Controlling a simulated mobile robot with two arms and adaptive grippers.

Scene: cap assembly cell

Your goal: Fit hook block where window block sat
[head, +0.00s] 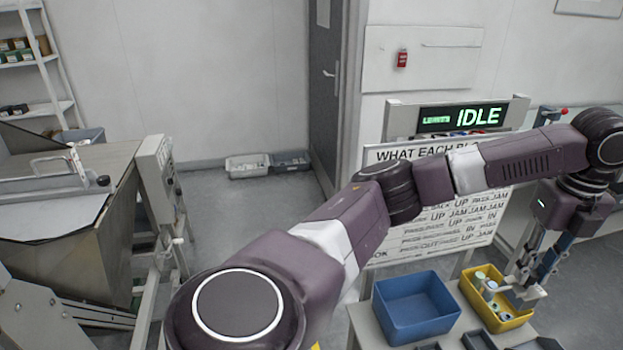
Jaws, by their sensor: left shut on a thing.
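My left arm reaches across the picture to the right, and my left gripper (530,275) points down at the right edge of the yellow bin (513,322). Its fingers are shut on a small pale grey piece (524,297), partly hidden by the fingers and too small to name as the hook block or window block. My right gripper is not in view.
A blue bin (415,303), which looks empty, stands left of the yellow bin, which holds several small round pieces. Dark trays (478,341) lie in front on the table. A machine (80,210) stands at the left.

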